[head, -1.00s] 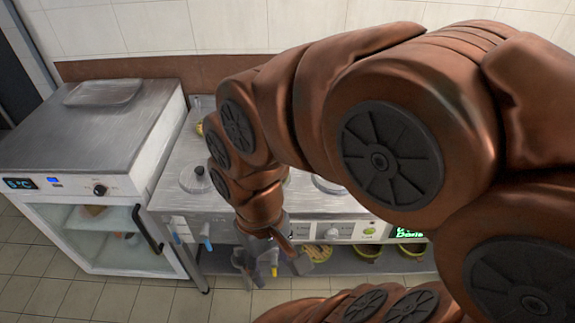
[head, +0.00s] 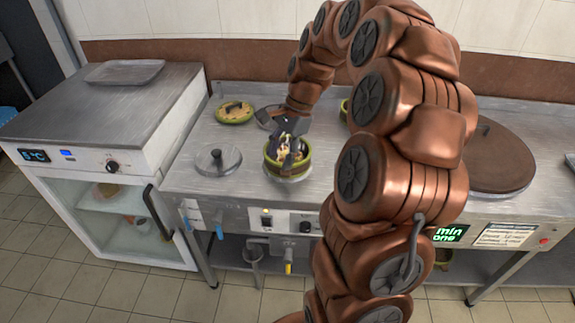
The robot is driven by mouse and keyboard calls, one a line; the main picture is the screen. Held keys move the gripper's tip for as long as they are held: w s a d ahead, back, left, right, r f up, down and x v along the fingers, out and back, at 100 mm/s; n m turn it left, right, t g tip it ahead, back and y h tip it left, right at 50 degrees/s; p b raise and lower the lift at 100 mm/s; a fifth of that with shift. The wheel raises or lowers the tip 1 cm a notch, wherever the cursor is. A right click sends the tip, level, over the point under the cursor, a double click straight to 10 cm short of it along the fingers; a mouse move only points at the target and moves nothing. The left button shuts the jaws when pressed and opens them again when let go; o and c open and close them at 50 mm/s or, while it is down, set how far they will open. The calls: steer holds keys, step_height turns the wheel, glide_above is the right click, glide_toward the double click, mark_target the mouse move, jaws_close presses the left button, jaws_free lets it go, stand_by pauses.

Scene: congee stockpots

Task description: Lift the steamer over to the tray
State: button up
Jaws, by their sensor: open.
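The steamer (head: 272,166), a small round basket with a green and tan wall and food inside, stands open on the metal stove counter. My gripper (head: 287,155) is open over it, pointing down, with its fingers overlapping the basket's opening and rim. I cannot tell whether the fingers touch it; they hide part of the inside. The tray (head: 125,72), flat, grey and empty, lies on top of the fridge cabinet at the left.
A round bamboo lid (head: 235,111) and a metal lid with a black knob (head: 217,159) lie on the counter (head: 195,183) left of the steamer. The fridge cabinet (head: 60,115) adjoins the counter's left side. A large brown lid (head: 493,160) is at the right.

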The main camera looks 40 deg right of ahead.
mark_target(298, 170)
steer(key=w+d+f+m+t+b, duration=0.1)
steer(key=w+d+f+m+b, duration=0.1)
steer(key=d+f+m, duration=0.5)
steer(key=shift+w+a+f+n+p, duration=0.2)
steer(key=shift+f+n, duration=0.15)
steer(key=shift+f, duration=0.5)
steer(key=shift+w+a+f+n+p, duration=0.1)
steer(key=shift+w+f+n+p, duration=0.25)
steer(key=shift+f, duration=0.45)
steer(key=shift+w+a+f+n+p, duration=0.1)
steer(key=shift+f+n, duration=0.3)
steer(key=shift+f, duration=0.45)
jaws_close()
